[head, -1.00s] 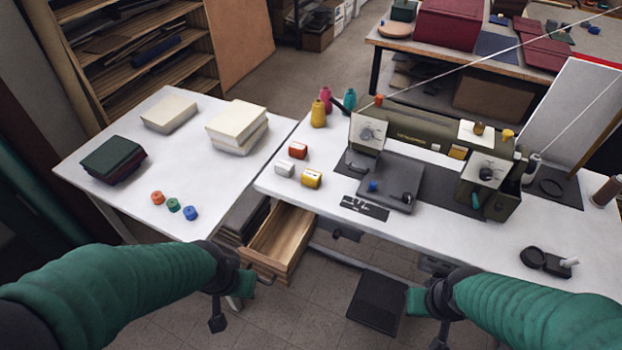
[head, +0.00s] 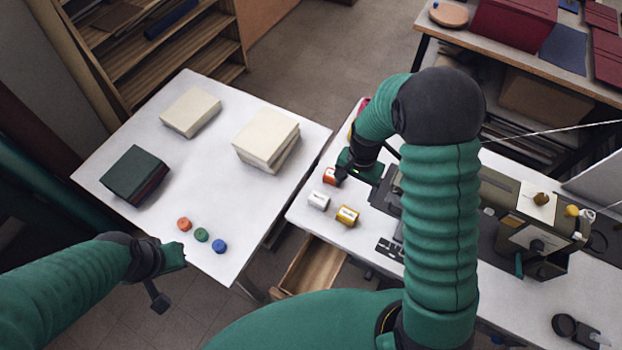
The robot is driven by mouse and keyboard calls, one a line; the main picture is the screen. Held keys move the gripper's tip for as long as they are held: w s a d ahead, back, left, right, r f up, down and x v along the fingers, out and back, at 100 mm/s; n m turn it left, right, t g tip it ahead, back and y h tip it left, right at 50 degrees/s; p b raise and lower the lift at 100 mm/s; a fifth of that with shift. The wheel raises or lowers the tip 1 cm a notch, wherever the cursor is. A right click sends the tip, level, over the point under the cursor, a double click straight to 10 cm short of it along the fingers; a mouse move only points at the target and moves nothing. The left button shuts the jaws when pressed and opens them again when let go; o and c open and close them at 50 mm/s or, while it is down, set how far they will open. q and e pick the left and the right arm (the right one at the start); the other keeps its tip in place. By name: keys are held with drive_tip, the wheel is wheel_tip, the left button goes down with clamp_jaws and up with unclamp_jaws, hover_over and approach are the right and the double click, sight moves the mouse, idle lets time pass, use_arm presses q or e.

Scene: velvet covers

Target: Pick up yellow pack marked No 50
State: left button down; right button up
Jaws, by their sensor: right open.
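The yellow pack (head: 347,216) lies on the white sewing table, near its left edge. Its marking is too small to read. A white pack (head: 318,200) lies just left of it and a red-orange pack (head: 330,175) lies farther back. My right gripper (head: 357,170) is open, above the table beside the red-orange pack and behind the yellow pack. It holds nothing that I can see, and its arm hides part of the table. My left gripper (head: 170,268) is low at the left, in front of the left table; its jaw opening is unclear.
The left table (head: 185,150) carries cream stacks (head: 265,138), a dark green stack (head: 135,175) and small coloured spools (head: 202,235). A sewing machine (head: 500,200) stands right of my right arm. An open drawer (head: 312,266) juts out below the sewing table.

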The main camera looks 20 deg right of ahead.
hover_over(348, 213)
drive_tip(key=f, duration=0.7)
drive_tip(key=shift+s+f+p, duration=0.25)
drive_tip(key=shift+s+p, duration=0.1)
drive_tip(key=f, duration=0.2)
drive_tip(key=w+f, duration=0.1)
drive_tip(key=f, duration=0.1)
drive_tip(key=shift+w+a, duration=0.1)
drive_tip(key=shift+w, duration=0.1)
drive_tip(key=f, duration=0.1)
drive_tip(key=f+p, duration=0.1)
drive_tip(key=s+f, duration=0.1)
drive_tip(key=f, duration=0.1)
drive_tip(key=shift+d+p, duration=0.25)
drive_tip(key=shift+p, duration=0.15)
drive_tip(key=shift+f, duration=0.4)
drive_tip(key=shift+w+a, duration=0.2)
drive_tip(key=shift+c, duration=0.9)
drive_tip(key=shift+a, duration=0.15)
drive_tip(key=c, duration=0.5)
drive_tip(key=shift+s, duration=0.1)
drive_tip(key=c, duration=0.4)
drive_tip(key=shift+d, duration=0.25)
drive_tip(key=c, duration=0.4)
use_arm(q)
drive_tip(key=v, duration=0.3)
drive_tip(key=shift+s+r, duration=0.25)
drive_tip(key=shift+s, duration=0.15)
use_arm(e)
drive_tip(key=shift+o, duration=0.2)
